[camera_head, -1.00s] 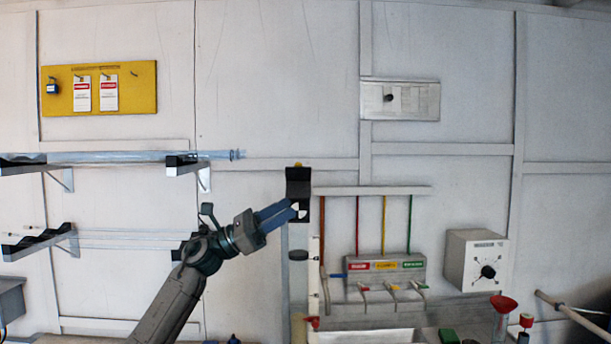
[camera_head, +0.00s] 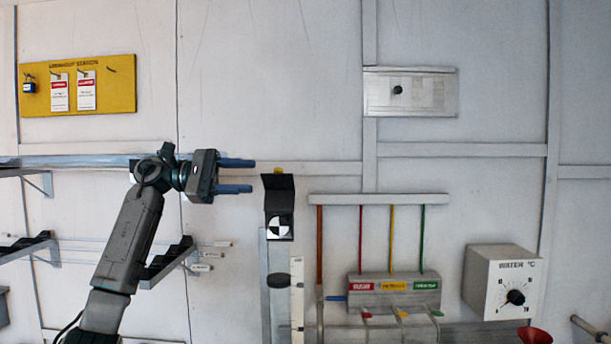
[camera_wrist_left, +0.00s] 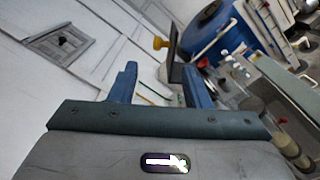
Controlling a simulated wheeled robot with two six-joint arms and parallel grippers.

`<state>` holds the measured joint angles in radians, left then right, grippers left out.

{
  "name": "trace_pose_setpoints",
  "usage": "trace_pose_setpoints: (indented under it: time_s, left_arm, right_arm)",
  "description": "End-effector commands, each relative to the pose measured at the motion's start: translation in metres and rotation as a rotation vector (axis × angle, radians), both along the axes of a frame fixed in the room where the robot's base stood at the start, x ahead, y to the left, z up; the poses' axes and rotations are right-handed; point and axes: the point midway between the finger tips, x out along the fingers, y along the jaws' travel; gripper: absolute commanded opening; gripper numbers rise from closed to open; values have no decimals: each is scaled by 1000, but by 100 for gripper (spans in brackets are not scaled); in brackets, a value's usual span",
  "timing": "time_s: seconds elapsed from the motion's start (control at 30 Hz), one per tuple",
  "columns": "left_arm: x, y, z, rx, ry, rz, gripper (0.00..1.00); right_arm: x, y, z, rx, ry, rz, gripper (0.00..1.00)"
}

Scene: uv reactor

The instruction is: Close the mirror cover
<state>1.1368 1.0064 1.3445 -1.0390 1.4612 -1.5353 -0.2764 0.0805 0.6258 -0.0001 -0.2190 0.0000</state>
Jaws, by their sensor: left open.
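The mirror cover (camera_head: 278,182) is a small black flap with a yellow knob (camera_head: 278,170) at its top edge. It stands raised above a black plate with a black-and-white round target (camera_head: 279,227), which is uncovered. My left gripper (camera_head: 251,175) is open and empty, just left of the flap and about level with it in the picture. In the left wrist view the yellow knob (camera_wrist_left: 159,43) and the dark flap (camera_wrist_left: 173,47) appear beyond and between the fingers (camera_wrist_left: 160,80). I cannot tell the exact depth gap. My right gripper is not in view.
A post (camera_head: 265,285) stands below the cover. To its right are coloured pipes with a valve block (camera_head: 393,290) and a water dial box (camera_head: 503,282). Shelf brackets (camera_head: 168,262) are at the left. The wall above the cover is clear.

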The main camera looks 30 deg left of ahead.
Motion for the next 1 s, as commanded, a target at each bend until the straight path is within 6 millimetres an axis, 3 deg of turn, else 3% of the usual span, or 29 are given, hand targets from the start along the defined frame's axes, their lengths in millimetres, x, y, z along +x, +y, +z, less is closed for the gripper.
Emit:
trace_pose_setpoints:
  time_s: [0.13,0.3,0.43,0.53,0.8,1.0]
  left_arm:
    - [6,-10,2,1,0,-2,44]
    - [22,-37,4,1,0,-4,44]
    - [35,-58,4,1,-1,-3,44]
    - [44,-72,3,0,0,-3,44]
    - [55,-91,1,0,0,-1,44]
    - [56,-92,0,0,0,0,44]
  right_arm:
    - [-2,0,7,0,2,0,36]
    - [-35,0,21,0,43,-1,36]
    - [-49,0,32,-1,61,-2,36]
    - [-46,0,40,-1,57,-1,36]
    - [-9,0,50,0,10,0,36]
    - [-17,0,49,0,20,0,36]
